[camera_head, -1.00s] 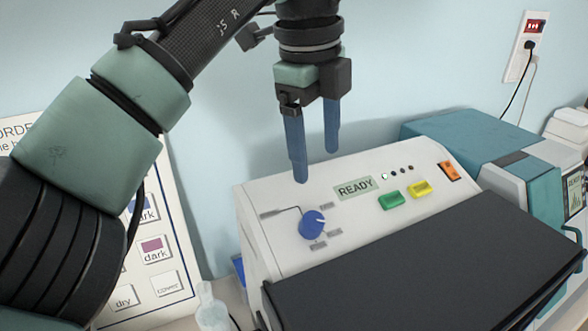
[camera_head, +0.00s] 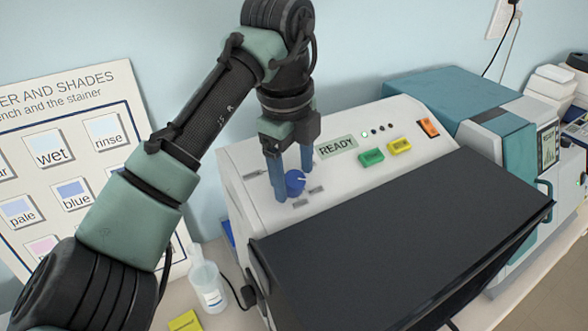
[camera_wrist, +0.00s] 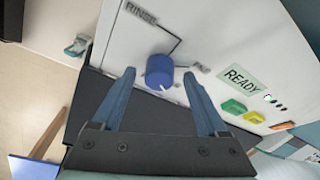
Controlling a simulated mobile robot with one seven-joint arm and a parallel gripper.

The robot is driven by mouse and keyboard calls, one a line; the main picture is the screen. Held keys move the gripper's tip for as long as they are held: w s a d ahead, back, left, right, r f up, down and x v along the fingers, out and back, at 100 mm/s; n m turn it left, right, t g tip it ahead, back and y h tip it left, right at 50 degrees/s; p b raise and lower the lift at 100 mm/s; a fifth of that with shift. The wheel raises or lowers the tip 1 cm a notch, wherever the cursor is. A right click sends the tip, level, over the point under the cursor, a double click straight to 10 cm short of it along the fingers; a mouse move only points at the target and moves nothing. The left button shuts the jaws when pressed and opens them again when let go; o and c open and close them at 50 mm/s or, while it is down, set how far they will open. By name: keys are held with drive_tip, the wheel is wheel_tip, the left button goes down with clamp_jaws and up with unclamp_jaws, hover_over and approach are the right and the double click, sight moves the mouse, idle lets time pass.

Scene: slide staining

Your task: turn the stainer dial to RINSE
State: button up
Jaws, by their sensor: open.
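The stainer (camera_head: 235,160) is a white machine with a sloped panel and a black lid (camera_head: 400,235). Its blue dial (camera_head: 295,182) has a white pointer mark and small grey labels around it. In the wrist view the dial (camera_wrist: 160,71) lies just ahead of my fingertips, roughly between them. The RINSE label (camera_wrist: 142,13) is at the top there, joined to a dark line; the dial's white mark points away from it. My gripper (camera_head: 293,185) is open, with blue fingers on either side of the dial; I cannot tell whether they touch it.
A READY display (camera_head: 337,146), a green button (camera_head: 371,157), a yellow button (camera_head: 399,147) and an orange switch (camera_head: 428,127) sit right of the dial. A bottle (camera_head: 207,285) and a yellow block (camera_head: 186,321) stand at the left. A poster (camera_head: 60,95) leans behind.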

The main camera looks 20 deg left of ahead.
drive_tip(key=shift+f, duration=0.3)
clamp_jaws()
idle(0.3)
